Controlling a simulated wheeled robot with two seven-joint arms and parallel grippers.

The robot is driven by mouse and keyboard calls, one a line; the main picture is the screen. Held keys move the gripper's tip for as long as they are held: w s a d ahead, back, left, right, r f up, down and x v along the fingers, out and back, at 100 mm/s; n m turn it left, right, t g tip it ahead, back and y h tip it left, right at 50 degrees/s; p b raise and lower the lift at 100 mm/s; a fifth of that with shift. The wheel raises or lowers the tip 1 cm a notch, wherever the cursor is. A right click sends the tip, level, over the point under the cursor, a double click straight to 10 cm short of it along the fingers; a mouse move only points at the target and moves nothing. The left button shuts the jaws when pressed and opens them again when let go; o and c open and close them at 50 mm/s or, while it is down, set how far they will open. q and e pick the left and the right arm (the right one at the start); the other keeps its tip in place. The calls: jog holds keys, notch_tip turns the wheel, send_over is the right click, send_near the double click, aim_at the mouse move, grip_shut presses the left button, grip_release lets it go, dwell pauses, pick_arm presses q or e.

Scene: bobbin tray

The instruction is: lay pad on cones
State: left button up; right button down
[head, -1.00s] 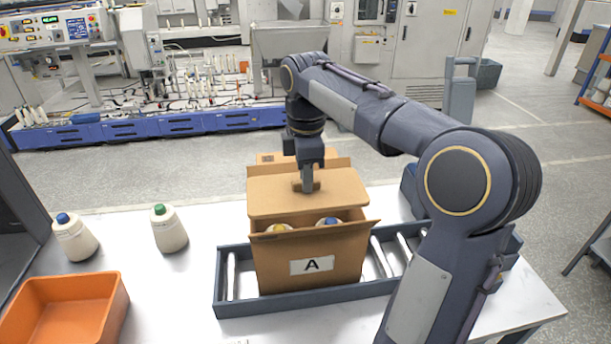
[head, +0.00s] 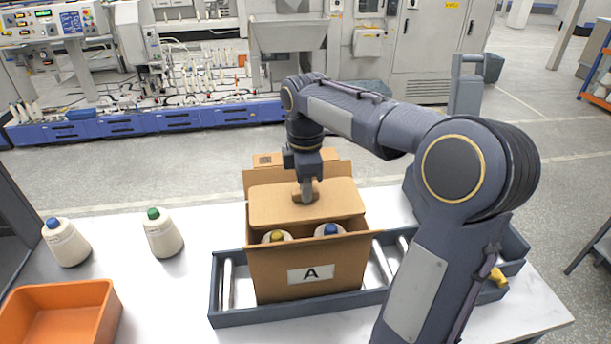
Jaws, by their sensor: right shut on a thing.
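A flat brown cardboard pad (head: 275,207) is held by my right gripper (head: 306,197), which is shut on a small tab on top of it. The pad is roughly level over the back part of the open carton (head: 265,275) marked A. Inside the carton a cone with a yellow tip (head: 277,236) and a cone with a blue tip (head: 328,230) show in front of the pad; the pad and the carton's front wall hide the rest of the inside. I cannot tell whether the pad touches any cone. My left gripper is not in view.
The carton stands on a grey roller tray (head: 228,315) on a white table (head: 160,300). Two loose cones, one blue-tipped (head: 65,243) and one green-tipped (head: 162,234), stand at left. An orange bin (head: 105,315) is at front left.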

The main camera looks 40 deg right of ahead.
notch_tip(320, 180, down, 4)
jog(key=shift+b, duration=0.6)
jog(key=shift+f+b, duration=1.5)
jog(key=shift+f, duration=0.65)
jog(key=c, duration=1.3)
grip_release()
notch_tip(320, 180, up, 8)
jog(key=shift+f, duration=0.1)
